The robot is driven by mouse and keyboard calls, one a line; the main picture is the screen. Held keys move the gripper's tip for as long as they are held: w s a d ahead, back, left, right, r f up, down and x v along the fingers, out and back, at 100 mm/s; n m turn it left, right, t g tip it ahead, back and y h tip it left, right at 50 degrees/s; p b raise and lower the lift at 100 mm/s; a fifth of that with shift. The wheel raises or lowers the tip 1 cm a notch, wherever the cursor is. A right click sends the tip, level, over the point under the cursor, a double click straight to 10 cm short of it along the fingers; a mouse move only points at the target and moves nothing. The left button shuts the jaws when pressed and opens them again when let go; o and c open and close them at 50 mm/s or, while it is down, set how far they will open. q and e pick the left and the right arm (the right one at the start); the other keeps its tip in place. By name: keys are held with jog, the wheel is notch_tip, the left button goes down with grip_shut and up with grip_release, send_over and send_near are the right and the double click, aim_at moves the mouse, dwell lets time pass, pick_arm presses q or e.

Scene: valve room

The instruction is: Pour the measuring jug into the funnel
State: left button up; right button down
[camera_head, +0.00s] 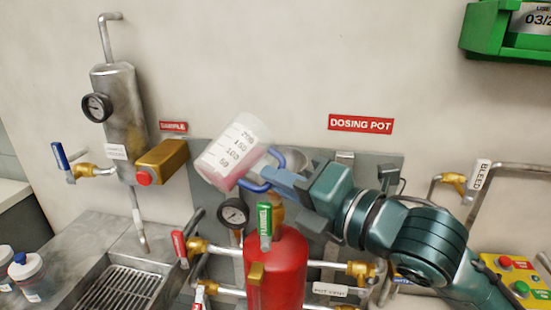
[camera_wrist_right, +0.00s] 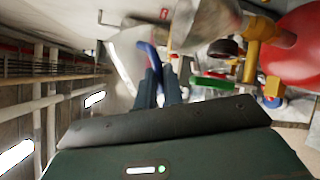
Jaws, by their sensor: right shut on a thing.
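The measuring jug (camera_head: 233,150) is clear, with white marks, a blue handle and pink liquid low inside. It is tilted, its mouth toward the upper right. My right gripper (camera_head: 272,181) is shut on the jug's blue handle, which also shows in the right wrist view (camera_wrist_right: 149,57). The jug is in the air, above and left of the red dosing pot (camera_head: 278,275). A grey rounded rim, seemingly the funnel (camera_head: 297,157), shows just behind the handle; its lower part is hidden by my gripper. No liquid stream shows. My left gripper is out of view.
A pressure gauge (camera_head: 233,213) and a green-handled valve (camera_head: 265,220) stand close below the jug. A sample cylinder (camera_head: 121,115) is on the wall at left, above a sink grate (camera_head: 120,288). A yellow button box (camera_head: 517,278) is at lower right. Bare wall lies above the jug.

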jog(key=shift+a+r+m, duration=0.1)
jog(key=shift+r+m, duration=0.25)
jog(key=shift+m, duration=0.45)
pick_arm(q)
jog(key=shift+p, duration=0.3)
pick_arm(e)
jog(key=shift+w+d+r+m, duration=0.3)
jog(key=shift+w+d+m, duration=0.2)
jog(key=shift+m, duration=0.3)
dwell(0.3)
pick_arm(q)
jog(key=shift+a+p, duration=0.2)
jog(key=shift+p, duration=0.1)
pick_arm(e)
jog(key=shift+s+a+f+m+y, duration=0.15)
jog(key=shift+f+m+y, duration=0.25)
jog(key=shift+m, duration=0.4)
pick_arm(q)
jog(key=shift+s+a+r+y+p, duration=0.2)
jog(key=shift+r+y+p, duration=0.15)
jog(key=shift+p, duration=0.55)
pick_arm(e)
jog(key=shift+r+m, duration=0.3)
jog(key=shift+m, duration=0.4)
